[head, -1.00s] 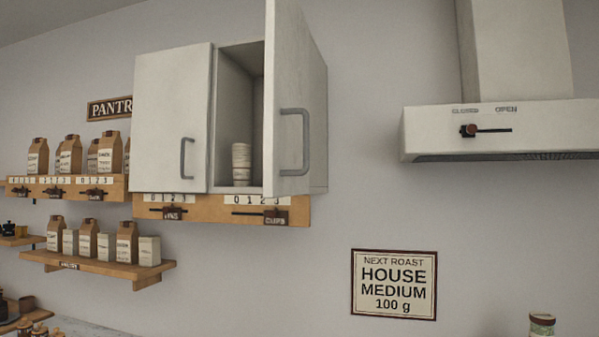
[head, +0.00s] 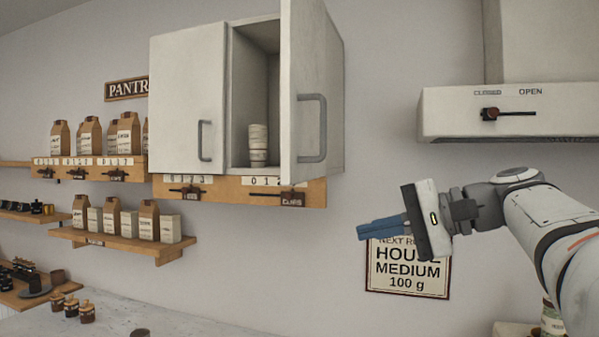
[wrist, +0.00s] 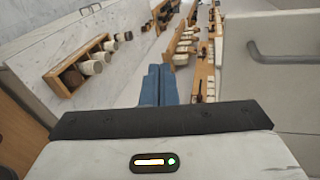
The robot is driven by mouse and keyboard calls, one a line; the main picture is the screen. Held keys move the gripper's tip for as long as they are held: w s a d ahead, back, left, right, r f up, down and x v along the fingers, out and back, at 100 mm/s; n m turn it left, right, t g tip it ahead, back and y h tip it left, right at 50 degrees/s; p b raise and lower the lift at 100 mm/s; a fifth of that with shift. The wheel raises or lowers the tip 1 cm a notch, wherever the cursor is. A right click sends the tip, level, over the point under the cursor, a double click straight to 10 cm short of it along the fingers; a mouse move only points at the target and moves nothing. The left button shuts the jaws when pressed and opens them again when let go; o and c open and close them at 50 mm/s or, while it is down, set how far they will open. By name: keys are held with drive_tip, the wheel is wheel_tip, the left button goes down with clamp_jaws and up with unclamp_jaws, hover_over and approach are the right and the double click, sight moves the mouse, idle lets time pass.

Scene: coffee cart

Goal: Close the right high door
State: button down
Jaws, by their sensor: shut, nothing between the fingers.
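The right high door (head: 308,97) of the wall cabinet stands open, swung out toward me, with a grey bar handle (head: 322,128) on its face. A stack of pale cups (head: 258,146) shows inside the open cabinet. The left high door (head: 187,99) is shut. My gripper (head: 362,233) is shut and empty, with its blue fingers pointing left. It is below and to the right of the open door, in front of the sign, and touches nothing. In the wrist view the blue fingers (wrist: 158,84) are together, and a pale panel with a grey handle (wrist: 283,50) is at the right.
The range hood (head: 510,112) is above my arm at the right. Shelves with paper bags (head: 125,133) and canisters are at the left. A label rail (head: 225,193) runs under the cabinet. The wall between cabinet and hood is clear.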

wheel_tip(320, 180, up, 11)
drive_tip(key=s+d+n+y, duration=0.1)
drive_tip(key=d+n+y, duration=0.1)
drive_tip(key=d+y, duration=0.15)
drive_tip(key=p, duration=0.4)
approach(291, 156)
drive_tip(key=shift+g, duration=0.4)
drive_tip(key=x, duration=0.5)
drive_tip(key=shift+w+a+r, duration=0.2)
drive_tip(key=shift+w+r, duration=0.05)
drive_tip(key=shift+w, duration=0.05)
drive_tip(key=shift+w+a+f, duration=0.15)
drive_tip(key=shift+w+a, duration=0.1)
drive_tip(key=shift+a, duration=0.45)
